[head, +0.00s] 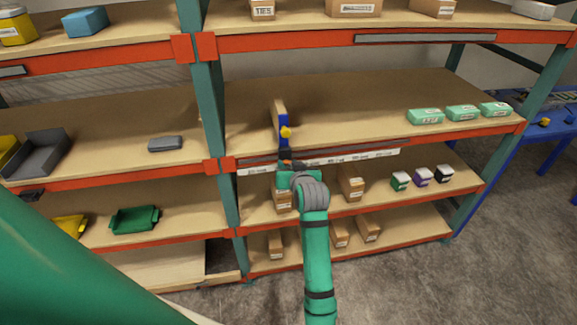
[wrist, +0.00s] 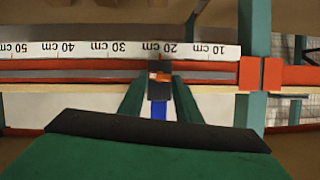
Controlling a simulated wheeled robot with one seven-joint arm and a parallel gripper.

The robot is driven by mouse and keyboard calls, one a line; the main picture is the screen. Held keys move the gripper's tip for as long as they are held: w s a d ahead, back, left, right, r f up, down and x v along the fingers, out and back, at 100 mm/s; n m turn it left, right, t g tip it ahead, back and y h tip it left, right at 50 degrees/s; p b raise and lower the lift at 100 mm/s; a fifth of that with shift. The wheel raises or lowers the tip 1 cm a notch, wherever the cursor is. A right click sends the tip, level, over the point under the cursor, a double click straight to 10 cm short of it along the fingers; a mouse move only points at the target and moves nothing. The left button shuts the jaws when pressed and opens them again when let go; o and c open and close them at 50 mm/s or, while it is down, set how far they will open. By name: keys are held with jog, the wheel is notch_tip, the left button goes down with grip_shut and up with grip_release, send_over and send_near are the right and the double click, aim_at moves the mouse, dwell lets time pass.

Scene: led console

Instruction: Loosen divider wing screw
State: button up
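The divider (head: 280,112) is an upright panel with a blue front, standing on the middle shelf. Its yellow wing screw (head: 286,132) sticks out of the blue front. My gripper (head: 287,166) is below the screw, in front of the shelf's front edge. In the wrist view the picture is upside down, and my gripper's two green fingers (wrist: 159,88) stand apart. Between and beyond them show a blue strip (wrist: 158,111) and a dark block (wrist: 159,81) with an orange mark. The yellow screw cannot be made out in the wrist view.
A white centimetre scale (wrist: 100,49) runs along the red shelf beam (wrist: 70,66). A teal post (head: 209,100) stands left of the divider. Green boxes (head: 425,117) sit to the right on the same shelf; the shelf between is clear. Small cartons (head: 351,185) stand on the shelf below.

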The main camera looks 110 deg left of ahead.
jog(key=shift+n+t, duration=0.3)
jog(key=shift+n, duration=0.2)
jog(key=o, duration=1.1)
jog(key=shift+s, duration=0.1)
jog(key=shift+d, duration=0.15)
jog(key=v, duration=1)
jog(key=shift+w+d, duration=0.2)
jog(key=shift+d, duration=0.1)
